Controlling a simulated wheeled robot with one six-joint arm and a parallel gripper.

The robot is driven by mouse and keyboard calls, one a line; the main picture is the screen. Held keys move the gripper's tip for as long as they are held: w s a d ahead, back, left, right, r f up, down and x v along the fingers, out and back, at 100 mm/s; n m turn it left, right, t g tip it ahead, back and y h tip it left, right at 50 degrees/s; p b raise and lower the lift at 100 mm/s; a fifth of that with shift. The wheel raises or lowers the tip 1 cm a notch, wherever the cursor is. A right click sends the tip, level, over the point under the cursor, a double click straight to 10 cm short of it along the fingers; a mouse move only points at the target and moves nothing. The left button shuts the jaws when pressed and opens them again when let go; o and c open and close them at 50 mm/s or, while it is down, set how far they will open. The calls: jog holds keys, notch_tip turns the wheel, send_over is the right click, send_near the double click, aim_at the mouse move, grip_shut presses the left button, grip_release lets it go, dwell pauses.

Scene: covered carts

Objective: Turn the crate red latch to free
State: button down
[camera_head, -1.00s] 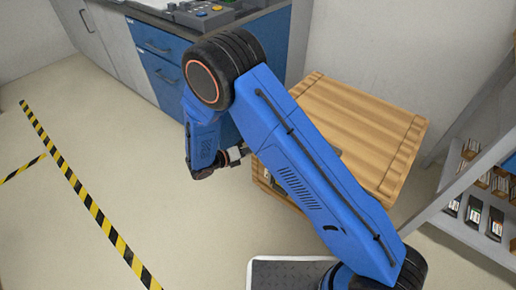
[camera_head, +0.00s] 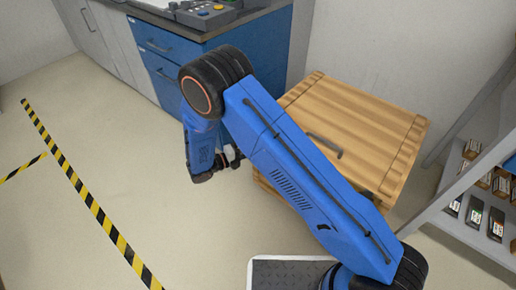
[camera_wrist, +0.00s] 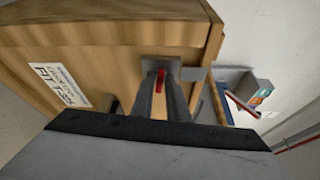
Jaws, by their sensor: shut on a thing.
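The wooden crate (camera_head: 350,115) stands on the floor to the right of my arm in the head view, with a dark handle (camera_head: 324,145) on its lid. Its side also shows in the wrist view (camera_wrist: 110,60). The red latch (camera_wrist: 161,78) sits near the crate's edge on a grey metal plate (camera_wrist: 188,72). My gripper (camera_wrist: 162,85) is shut on the red latch, with a finger on each side of it. In the head view my arm mostly hides the gripper, and the latch is not visible there.
A label (camera_wrist: 59,85) is on the crate's side. A blue cabinet (camera_head: 165,65) with a control panel on top stands behind. A grey shelf (camera_head: 460,195) with small boxes is at the right. The floor at the left, with striped tape (camera_head: 85,190), is clear.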

jog(key=shift+w+d, duration=0.15)
jog(key=c, duration=1.9)
grip_release()
jog(key=shift+d, duration=0.1)
jog(key=shift+o, duration=0.2)
jog(key=f+v, duration=0.1)
jog(key=v, duration=1.6)
jog(key=shift+a+r, duration=0.3)
jog(key=shift+r, duration=0.2)
